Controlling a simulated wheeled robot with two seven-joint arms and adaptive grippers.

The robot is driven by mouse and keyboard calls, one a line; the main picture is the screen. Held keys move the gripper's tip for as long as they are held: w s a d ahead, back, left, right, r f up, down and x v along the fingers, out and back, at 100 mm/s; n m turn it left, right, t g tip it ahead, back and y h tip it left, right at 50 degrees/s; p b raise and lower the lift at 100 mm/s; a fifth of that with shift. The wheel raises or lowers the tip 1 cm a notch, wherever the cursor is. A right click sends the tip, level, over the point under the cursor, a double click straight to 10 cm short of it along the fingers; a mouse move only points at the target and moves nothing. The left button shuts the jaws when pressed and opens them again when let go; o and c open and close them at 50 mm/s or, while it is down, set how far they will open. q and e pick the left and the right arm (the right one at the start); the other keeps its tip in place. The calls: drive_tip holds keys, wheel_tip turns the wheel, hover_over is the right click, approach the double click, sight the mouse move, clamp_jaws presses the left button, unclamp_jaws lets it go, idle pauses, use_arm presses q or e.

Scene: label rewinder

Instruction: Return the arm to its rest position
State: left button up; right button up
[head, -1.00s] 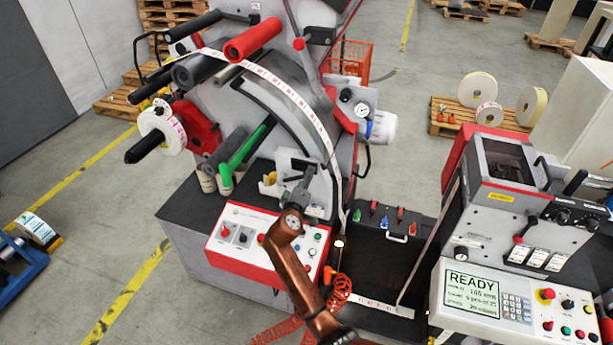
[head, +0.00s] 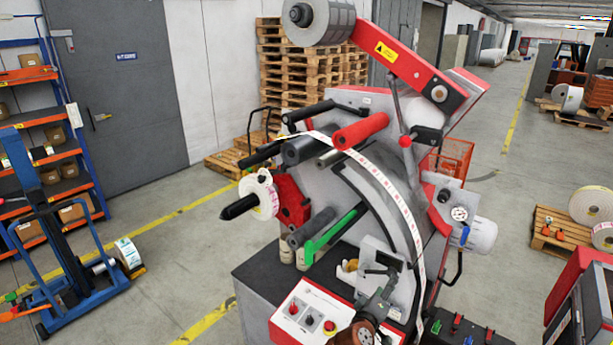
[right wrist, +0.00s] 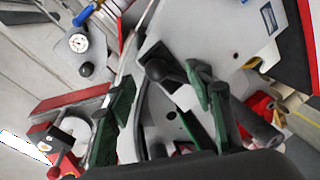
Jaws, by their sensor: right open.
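My right arm (head: 362,334) comes up from the bottom edge of the head view. Its gripper (head: 378,292) is in front of the label rewinder (head: 340,185), just above the red-and-white control panel (head: 300,312). In the right wrist view the two fingers with dark green pads stand apart, and the gripper (right wrist: 160,112) has nothing visible between them. The machine's grey face and dark curved slot lie beyond the fingers. Whether the gripper touches the machine cannot be told. My left gripper is not in view.
A black toolbox (head: 460,328) is at lower right.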

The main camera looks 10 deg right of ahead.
drive_tip(key=s+d+f+m+g+y, duration=0.2)
drive_tip(key=s+d+f, duration=0.2)
drive_tip(key=s+f, duration=0.55)
drive_tip(key=s+d+f+m+g+y, duration=0.15)
drive_tip(key=s+d+f, duration=0.25)
drive_tip(key=s+f, duration=0.55)
drive_tip(key=s+a+f+m+g+y, duration=0.1)
drive_tip(key=s+a+f+g+y, duration=0.15)
drive_tip(key=s, duration=0.95)
drive_tip(key=s+a+f+m+g+y, duration=0.1)
drive_tip(key=s+a+f+g+y, duration=0.2)
drive_tip(key=s, duration=0.9)
wheel_tip(320, 180, down, 38)
drive_tip(key=s+a+r+b, duration=0.1)
drive_tip(key=s+a+b, duration=0.1)
drive_tip(key=b, duration=0.5)
drive_tip(key=s+f+n+g+b, duration=0.1)
drive_tip(key=s+f+b, duration=0.4)
drive_tip(key=s+f, duration=1.5)
wheel_tip(320, 180, down, 4)
drive_tip(key=shift+a+g+y, duration=0.2)
drive_tip(key=shift+g+y, duration=0.2)
drive_tip(key=shift+g, duration=0.2)
